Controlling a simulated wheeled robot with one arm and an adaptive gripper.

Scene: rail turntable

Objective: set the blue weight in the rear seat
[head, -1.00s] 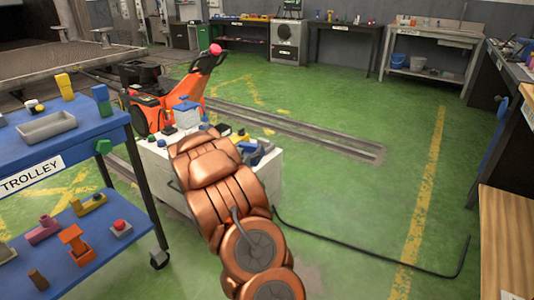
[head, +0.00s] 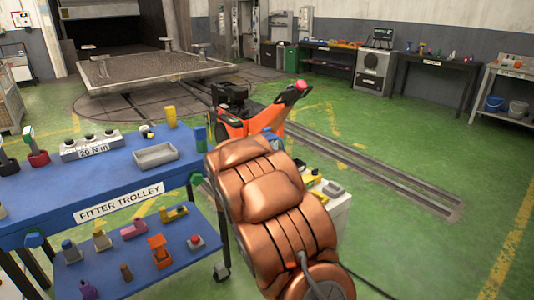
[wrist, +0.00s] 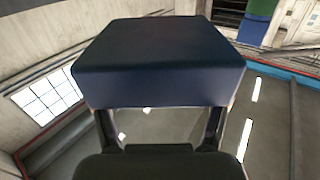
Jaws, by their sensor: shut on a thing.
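In the wrist view, a dark blue block (wrist: 160,62), which looks like the blue weight, fills the upper middle. My gripper (wrist: 160,122) is shut on it, with one finger on each side. In the head view my copper-coloured arm hides the gripper, so the gap between the weight and anything around it cannot be judged. I cannot tell which spot is the rear seat. A grey block with several knobs (head: 92,145), labelled 20 N m, sits on the upper shelf of the blue fitter trolley (head: 60,182).
A grey tray (head: 155,155) and a yellow block (head: 170,117) stand on the trolley. A white cabinet (head: 338,222) with small parts is partly behind my arm. An orange machine (head: 235,128) stands beyond it. Green floor is clear at right, beside the rails (head: 400,190).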

